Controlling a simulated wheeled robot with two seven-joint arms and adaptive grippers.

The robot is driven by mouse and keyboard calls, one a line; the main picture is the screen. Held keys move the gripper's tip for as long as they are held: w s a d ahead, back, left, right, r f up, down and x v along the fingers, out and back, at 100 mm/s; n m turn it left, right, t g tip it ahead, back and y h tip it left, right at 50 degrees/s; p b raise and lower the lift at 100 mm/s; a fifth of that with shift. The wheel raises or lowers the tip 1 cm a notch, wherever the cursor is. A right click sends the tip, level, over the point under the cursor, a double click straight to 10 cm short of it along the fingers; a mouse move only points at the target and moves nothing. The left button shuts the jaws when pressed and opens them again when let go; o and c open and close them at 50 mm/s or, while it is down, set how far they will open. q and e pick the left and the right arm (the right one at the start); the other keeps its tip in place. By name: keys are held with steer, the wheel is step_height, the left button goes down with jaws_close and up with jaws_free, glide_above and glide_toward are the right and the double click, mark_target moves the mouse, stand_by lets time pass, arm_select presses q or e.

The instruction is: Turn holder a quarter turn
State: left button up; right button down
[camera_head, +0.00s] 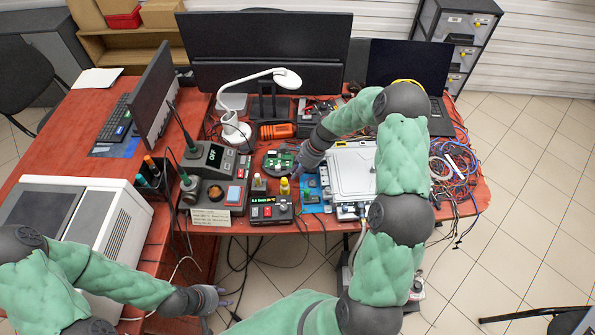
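A round dark holder (268,168) with a green circuit board (280,161) on it sits on the red table, in the middle of the head view. My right gripper (298,168) is at the right edge of the holder, its fingers pointing down and left. I cannot tell whether it touches the holder or whether its fingers are open or shut. My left gripper (222,298) hangs low at the front, off the table edge and well away from the holder. Its thin fingertips show, but they are too small to tell their opening.
A soldering station (212,160) and a white lamp (236,128) stand left of the holder. A small control box (272,211) and bottles are in front. A silver case (350,170) and tangled cables (455,170) lie to the right. An orange tool (278,131) lies behind.

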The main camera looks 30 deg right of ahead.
steer(key=shift+s+a+r+m+t+p, duration=0.2)
steer(key=shift+a+m+t+p, duration=0.2)
steer(key=shift+a+m+p, duration=0.3)
steer(key=shift+a+f+m+h+p, duration=0.1)
steer(key=shift+a+m+h+p, duration=0.25)
steer(key=shift+m+p, duration=0.3)
steer(key=shift+a+f+m, duration=0.1)
steer(key=shift+m, duration=0.15)
steer(key=c, duration=1.2)
jaws_free()
steer(key=shift+o, duration=0.2)
steer(key=v, duration=1.2)
steer(key=shift+s, duration=0.3)
